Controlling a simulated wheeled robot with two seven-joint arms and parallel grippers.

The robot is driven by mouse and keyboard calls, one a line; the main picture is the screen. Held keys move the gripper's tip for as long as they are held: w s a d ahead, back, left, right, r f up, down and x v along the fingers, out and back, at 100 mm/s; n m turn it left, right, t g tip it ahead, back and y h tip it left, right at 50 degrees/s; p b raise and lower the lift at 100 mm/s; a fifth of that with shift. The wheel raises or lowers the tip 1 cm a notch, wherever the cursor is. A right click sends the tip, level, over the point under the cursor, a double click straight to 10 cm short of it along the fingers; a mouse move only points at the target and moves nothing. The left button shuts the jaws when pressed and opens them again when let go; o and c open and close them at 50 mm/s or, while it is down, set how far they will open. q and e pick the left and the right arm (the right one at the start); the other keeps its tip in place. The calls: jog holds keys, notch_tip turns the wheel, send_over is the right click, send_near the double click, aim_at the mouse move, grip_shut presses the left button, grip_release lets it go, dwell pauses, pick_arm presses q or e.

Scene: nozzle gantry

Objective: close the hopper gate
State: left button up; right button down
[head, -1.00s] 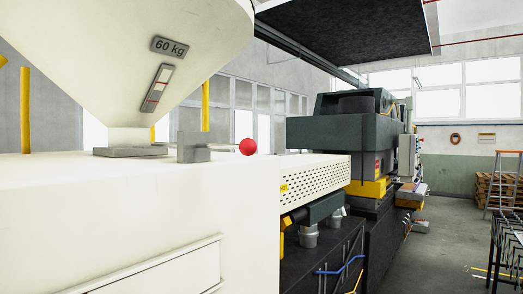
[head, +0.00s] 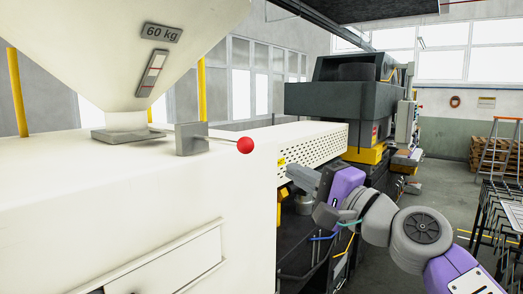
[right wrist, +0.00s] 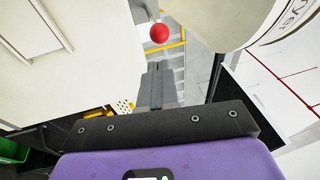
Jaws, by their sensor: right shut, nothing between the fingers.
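The hopper (head: 120,50) is a large cream cone marked 60 kg, standing on a cream machine housing. At its foot is a grey gate block (head: 191,138) with a thin rod ending in a red ball knob (head: 245,145), which sticks out to the right. My right gripper (head: 298,175) is below and to the right of the knob, apart from it, its dark fingers pointing left. In the right wrist view the fingers (right wrist: 155,80) are together and empty, with the red knob (right wrist: 159,33) beyond their tips. My left gripper is not in view.
The cream housing (head: 130,190) fills the lower left. A perforated guard (head: 310,143) runs behind the knob towards a dark grey machine (head: 345,100). A black rack (head: 495,215) stands at the right. Open floor (head: 450,185) lies between.

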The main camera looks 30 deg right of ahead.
aim_at(252, 148)
jog(key=p+x, duration=0.2)
jog(key=x, duration=0.8)
jog(key=shift+w+a+r, duration=0.1)
jog(key=shift+w, duration=0.3)
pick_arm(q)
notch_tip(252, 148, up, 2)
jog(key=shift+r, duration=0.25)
